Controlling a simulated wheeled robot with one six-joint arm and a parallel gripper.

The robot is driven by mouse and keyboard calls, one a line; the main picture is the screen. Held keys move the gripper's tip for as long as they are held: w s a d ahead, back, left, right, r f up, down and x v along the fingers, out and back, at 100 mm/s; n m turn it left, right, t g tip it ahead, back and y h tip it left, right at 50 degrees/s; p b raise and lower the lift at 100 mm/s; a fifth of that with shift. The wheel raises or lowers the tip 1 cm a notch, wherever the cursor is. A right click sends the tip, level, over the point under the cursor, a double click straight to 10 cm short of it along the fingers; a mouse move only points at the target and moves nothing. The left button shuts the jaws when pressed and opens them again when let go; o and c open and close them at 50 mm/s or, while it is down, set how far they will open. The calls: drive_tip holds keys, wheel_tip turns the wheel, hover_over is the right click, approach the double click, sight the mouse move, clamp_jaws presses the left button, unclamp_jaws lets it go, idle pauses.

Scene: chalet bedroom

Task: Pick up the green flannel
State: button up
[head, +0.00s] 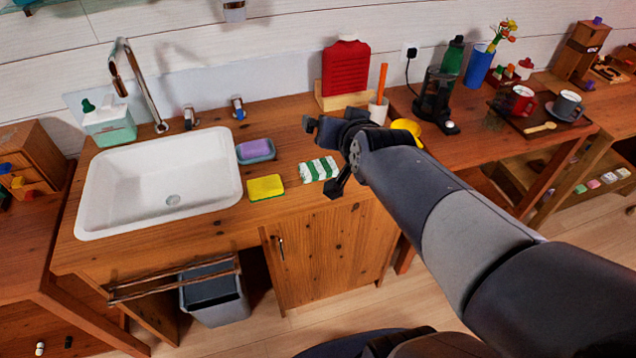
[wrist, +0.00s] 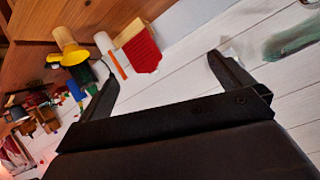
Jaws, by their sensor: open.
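The green flannel (head: 318,169), a folded cloth with green and white stripes, lies flat on the wooden counter to the right of the sink. My gripper (head: 320,157) is open and empty, with its fingers spread near the flannel in the head view. How high it is above the counter is hard to tell. In the wrist view the open fingers (wrist: 163,72) have nothing between them but white wall, and the flannel does not show there.
A yellow sponge (head: 266,187) and a soap dish (head: 256,151) with a purple bar lie left of the flannel, beside the white sink (head: 160,190).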

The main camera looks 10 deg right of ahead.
drive_tip(key=w+d+f+n+b, duration=0.1)
drive_tip(key=w+f+b, duration=0.15)
drive_tip(key=f, duration=0.45)
drive_tip(key=w+d+f+n+b, duration=0.1)
drive_tip(key=f+b, duration=0.3)
drive_tip(key=f, duration=0.2)
drive_tip(key=n+t+y+b, duration=0.1)
drive_tip(key=n+t+b, duration=0.15)
drive_tip(key=b, duration=0.25)
approach(319, 167)
drive_tip(key=shift+g, duration=0.45)
drive_tip(key=shift+r+x, duration=0.15)
drive_tip(key=shift+x, duration=2.55)
drive_tip(key=shift+r+x, duration=0.2)
drive_tip(key=shift+x, duration=2.45)
drive_tip(key=shift+w, duration=0.1)
drive_tip(key=shift+c, duration=0.4)
drive_tip(key=c, duration=0.5)
drive_tip(key=shift+c, duration=0.2)
